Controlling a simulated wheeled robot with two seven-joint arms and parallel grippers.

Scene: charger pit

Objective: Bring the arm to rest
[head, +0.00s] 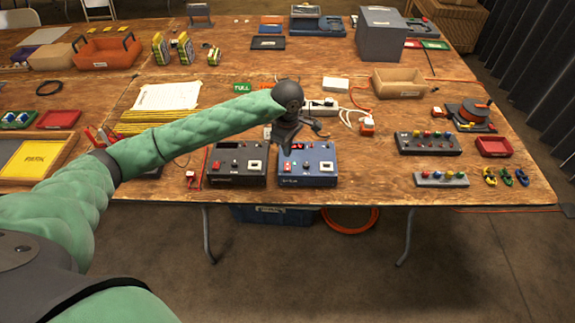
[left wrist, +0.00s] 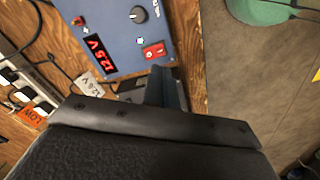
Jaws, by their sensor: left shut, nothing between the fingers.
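My left arm, in a green quilted sleeve, reaches in from the left over the table in the head view. Its dark gripper (head: 285,135) points down just behind the blue charger box (head: 308,165). In the left wrist view the gripper fingers (left wrist: 162,85) are together with nothing between them, beside the blue charger (left wrist: 125,35) with a red lit display. I cannot tell whether the fingers touch the charger. A dark charger box (head: 237,165) stands to the left of the blue one. My right gripper is in neither view.
A power strip (head: 320,107) with cables lies behind the chargers; it also shows in the left wrist view (left wrist: 25,88). Papers (head: 168,96) lie under and behind my arm.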

